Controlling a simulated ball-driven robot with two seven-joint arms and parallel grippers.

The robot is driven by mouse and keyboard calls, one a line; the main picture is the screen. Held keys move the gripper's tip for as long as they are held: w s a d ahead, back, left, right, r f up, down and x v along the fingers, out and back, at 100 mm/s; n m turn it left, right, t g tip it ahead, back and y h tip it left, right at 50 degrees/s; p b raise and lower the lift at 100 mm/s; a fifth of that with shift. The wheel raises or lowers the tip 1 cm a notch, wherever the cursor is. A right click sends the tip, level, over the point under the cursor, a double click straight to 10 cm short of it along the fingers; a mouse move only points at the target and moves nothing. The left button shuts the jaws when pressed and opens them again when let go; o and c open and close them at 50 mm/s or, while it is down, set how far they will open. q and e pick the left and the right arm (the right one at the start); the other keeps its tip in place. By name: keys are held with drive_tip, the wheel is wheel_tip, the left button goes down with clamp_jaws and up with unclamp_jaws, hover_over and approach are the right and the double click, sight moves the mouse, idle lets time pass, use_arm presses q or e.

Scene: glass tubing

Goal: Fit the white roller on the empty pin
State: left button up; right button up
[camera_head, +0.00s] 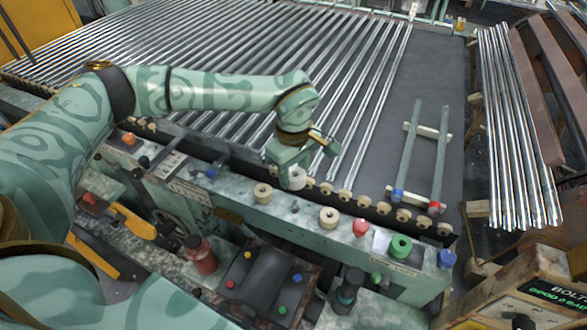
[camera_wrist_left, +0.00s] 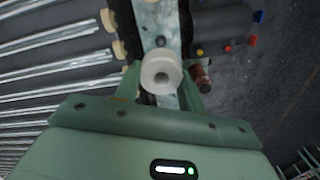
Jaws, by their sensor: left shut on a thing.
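The white roller (camera_head: 293,178) is held between the fingers of my left gripper (camera_head: 289,160), above the green ledge of the machine. In the left wrist view the roller (camera_wrist_left: 161,72) sits between the two fingers, with its round end and central hole showing. A small dark knob, probably the pin, shows in the left wrist view (camera_wrist_left: 160,41). My right gripper is out of view.
Small beige rollers line the bed of glass tubes behind. A red bottle (camera_head: 201,255) and a dark button box (camera_head: 262,280) are in front.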

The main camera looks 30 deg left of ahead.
sight(294, 203)
use_arm(q)
drive_tip(key=shift+f+b, duration=1.45)
drive_tip(key=shift+f, duration=1.45)
drive_tip(key=shift+p, duration=0.75)
drive_tip(key=shift+f, duration=0.1)
drive_tip(key=shift+f+b, duration=1.15)
drive_tip(key=shift+f, duration=1.05)
drive_tip(key=o, duration=1)
drive_tip(key=shift+o, duration=0.2)
drive_tip(key=shift+s+r, duration=0.1)
